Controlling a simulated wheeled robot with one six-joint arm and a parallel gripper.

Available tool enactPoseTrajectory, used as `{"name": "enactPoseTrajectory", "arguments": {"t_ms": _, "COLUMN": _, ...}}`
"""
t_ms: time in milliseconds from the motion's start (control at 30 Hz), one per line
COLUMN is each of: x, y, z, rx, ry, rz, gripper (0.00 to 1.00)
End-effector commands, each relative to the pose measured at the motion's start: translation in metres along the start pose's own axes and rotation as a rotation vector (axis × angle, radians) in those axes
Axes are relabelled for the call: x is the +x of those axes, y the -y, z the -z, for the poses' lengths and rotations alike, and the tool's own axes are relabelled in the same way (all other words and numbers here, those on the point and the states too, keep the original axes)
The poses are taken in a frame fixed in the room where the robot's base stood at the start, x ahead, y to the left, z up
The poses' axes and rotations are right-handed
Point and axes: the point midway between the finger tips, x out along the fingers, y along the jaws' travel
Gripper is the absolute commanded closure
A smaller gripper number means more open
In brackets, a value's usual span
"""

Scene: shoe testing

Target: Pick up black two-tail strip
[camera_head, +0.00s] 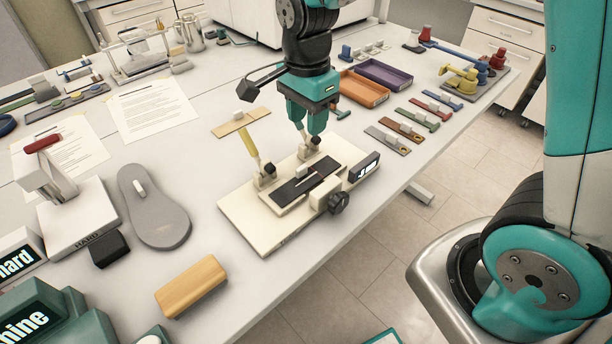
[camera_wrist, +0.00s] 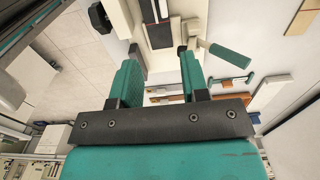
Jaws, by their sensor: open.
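A black strip (camera_head: 297,190) with a small white grip on top lies flat on the cream testing fixture (camera_head: 248,213). It also shows at the top of the wrist view (camera_wrist: 160,36). Whether its end has two tails is too small to tell. My gripper (camera_head: 309,128) points down above the far end of the fixture, beside its far clamp. In the wrist view my gripper (camera_wrist: 159,62) has its two teal fingers apart with nothing between them. A yellow clamp lever (camera_head: 250,142) stands up at the fixture's left side.
A tan strip (camera_head: 241,122) lies left of my arm. Orange (camera_head: 362,90) and purple (camera_head: 384,73) trays and several coloured strips (camera_head: 402,130) lie to the right. A black knob (camera_head: 339,202) sticks out of the fixture. A grey insole (camera_head: 152,205) and a wooden block (camera_head: 191,287) lie nearer left.

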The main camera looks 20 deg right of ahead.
Motion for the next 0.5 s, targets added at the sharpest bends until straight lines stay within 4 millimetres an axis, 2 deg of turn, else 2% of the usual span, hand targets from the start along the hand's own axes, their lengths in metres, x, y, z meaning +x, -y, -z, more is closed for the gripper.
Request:
{"name": "enactPoseTrajectory", "arguments": {"t_ms": 100, "x": 0.028, "y": -0.001, "z": 0.0, "rx": -0.002, "ry": 0.001, "rz": -0.007, "gripper": 0.58}}
{"name": "enactPoseTrajectory", "arguments": {"t_ms": 233, "x": 0.053, "y": -0.001, "z": -0.001, "rx": -0.003, "ry": 0.001, "rz": -0.004, "gripper": 0.58}}
{"name": "enactPoseTrajectory", "arguments": {"t_ms": 500, "x": 0.074, "y": 0.001, "z": -0.001, "rx": -0.004, "ry": 0.001, "rz": -0.002, "gripper": 0.58}}
